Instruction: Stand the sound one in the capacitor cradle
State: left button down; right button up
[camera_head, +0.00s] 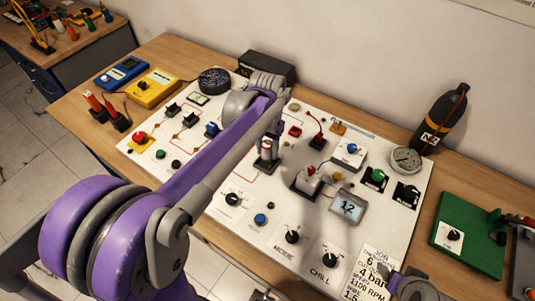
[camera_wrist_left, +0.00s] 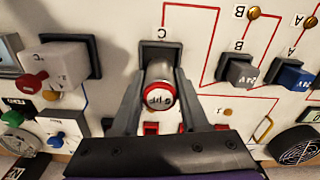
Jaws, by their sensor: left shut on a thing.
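My left gripper (camera_wrist_left: 157,115) is shut on a silvery cylinder (camera_wrist_left: 160,94) with a red ring around its marked end face. In the left wrist view it stands in front of the black square holder (camera_wrist_left: 155,50) marked C; whether it is seated there I cannot tell. In the head view the left gripper (camera_head: 268,140) is over the middle of the white panel, with the cylinder (camera_head: 267,152) between its fingers. A dark grey end of what seems my right arm (camera_head: 412,285) shows at the bottom right; its fingers are not clear.
Beside the holder are a grey block (camera_wrist_left: 238,70) by B and a blue block (camera_wrist_left: 290,76) by A. A white block with a red knob (camera_wrist_left: 58,65) stands close on the other side.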

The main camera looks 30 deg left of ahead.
pick_arm(q)
jog(key=shift+f, duration=1.3)
pick_arm(e)
jog(key=shift+f, duration=0.1)
pick_arm(q)
jog(key=c, duration=0.9)
grip_release()
jog(key=shift+f, duration=0.15)
pick_arm(e)
jog(key=shift+f, duration=0.15)
pick_arm(q)
jog(key=o, duration=0.5)
